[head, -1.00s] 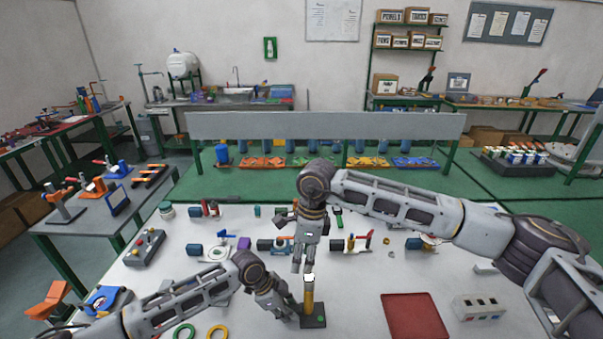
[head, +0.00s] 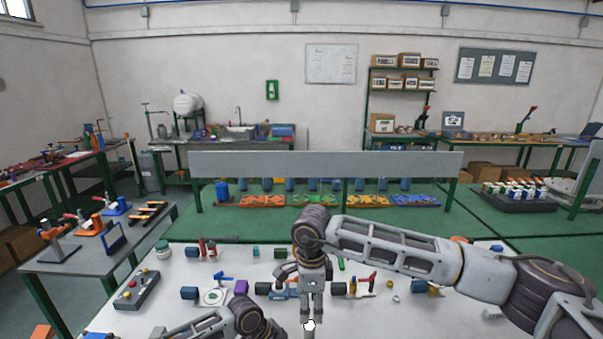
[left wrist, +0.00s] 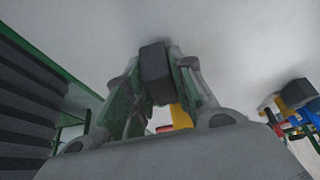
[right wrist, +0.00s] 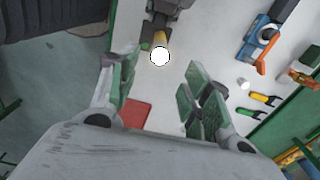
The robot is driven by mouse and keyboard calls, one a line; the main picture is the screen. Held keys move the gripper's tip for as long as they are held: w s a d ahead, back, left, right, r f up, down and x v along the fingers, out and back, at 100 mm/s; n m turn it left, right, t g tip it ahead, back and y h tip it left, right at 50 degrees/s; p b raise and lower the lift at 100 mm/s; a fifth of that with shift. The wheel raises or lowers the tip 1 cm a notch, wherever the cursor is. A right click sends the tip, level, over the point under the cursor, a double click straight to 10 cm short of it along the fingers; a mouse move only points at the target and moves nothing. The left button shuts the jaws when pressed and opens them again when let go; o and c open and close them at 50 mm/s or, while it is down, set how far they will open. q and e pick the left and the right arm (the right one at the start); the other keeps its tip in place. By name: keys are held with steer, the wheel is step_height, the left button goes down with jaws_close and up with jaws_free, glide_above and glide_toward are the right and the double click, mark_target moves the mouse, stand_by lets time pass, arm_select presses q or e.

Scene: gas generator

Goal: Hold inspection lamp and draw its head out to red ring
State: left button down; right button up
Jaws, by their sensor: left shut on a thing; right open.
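The inspection lamp's round white head (head: 310,326) shows at the bottom edge of the head view; its body is cut off there. The right wrist view shows the white head (right wrist: 160,57) on a short stretch of yellow body (right wrist: 160,38). My right gripper (head: 311,312) points down above it, open; the white head lies beyond and roughly between its spread fingers. My left gripper (left wrist: 155,85) is shut on the lamp, with a dark block and a yellow part (left wrist: 181,117) at its fingers. Its fingertips are out of the head view. I cannot make out the red ring clearly.
The white table carries several small fittings behind the lamp, including a blue-handled valve (head: 214,294) and a control box (head: 137,290) at left. A red tray (right wrist: 135,113) lies near the lamp. A grey panel (head: 325,165) stands across the back.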

mark_target(310, 326)
steer(key=shift+f, duration=4.05)
steer(key=shift+c, duration=0.2)
steer(key=c, duration=0.8)
steer(key=shift+c, duration=0.2)
steer(key=shift+r, duration=0.1)
step_height(310, 326, up, 12)
steer(key=o, duration=1)
steer(key=shift+f, duration=0.2)
